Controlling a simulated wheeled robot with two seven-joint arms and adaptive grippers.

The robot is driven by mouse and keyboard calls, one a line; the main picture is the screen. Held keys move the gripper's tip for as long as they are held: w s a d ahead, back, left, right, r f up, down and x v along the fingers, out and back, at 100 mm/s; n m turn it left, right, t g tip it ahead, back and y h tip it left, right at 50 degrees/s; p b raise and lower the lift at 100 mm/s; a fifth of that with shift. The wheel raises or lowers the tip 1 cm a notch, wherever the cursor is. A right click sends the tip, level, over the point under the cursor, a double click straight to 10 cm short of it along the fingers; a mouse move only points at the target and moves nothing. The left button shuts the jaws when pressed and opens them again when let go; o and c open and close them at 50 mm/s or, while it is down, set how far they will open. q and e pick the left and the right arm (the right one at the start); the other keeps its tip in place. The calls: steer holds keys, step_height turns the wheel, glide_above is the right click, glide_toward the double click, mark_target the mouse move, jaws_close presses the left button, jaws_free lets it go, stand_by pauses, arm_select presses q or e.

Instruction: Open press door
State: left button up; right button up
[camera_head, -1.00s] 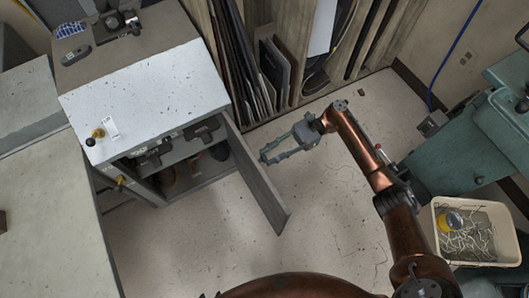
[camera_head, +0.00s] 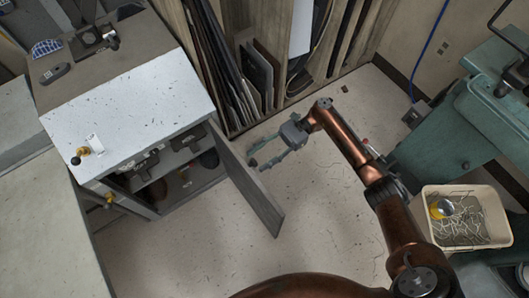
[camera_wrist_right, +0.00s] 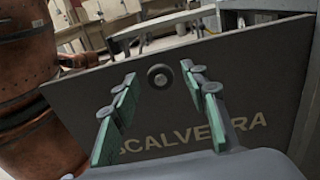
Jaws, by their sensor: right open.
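The press door (camera_head: 252,188) is a flat grey panel on the right side of the white-topped cabinet, standing swung out from the opening. In the right wrist view its face (camera_wrist_right: 255,75) carries pale lettering and a round knob (camera_wrist_right: 160,76). My right gripper (camera_head: 259,165) is open and empty beside the door, on its right in the head view. In the wrist view its two green-padded fingers (camera_wrist_right: 160,74) lie either side of the knob; whether they touch the door cannot be told. My left gripper is not in view.
The cabinet (camera_head: 130,100) holds dark items on its shelves. Upright boards (camera_head: 225,70) stand in a rack behind. A green machine (camera_head: 440,145) and a cream bin (camera_head: 500,235) are at the right. The floor (camera_head: 325,215) around the door is mostly clear.

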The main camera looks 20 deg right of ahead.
steer(key=v, duration=1.2)
steer(key=shift+a, duration=0.15)
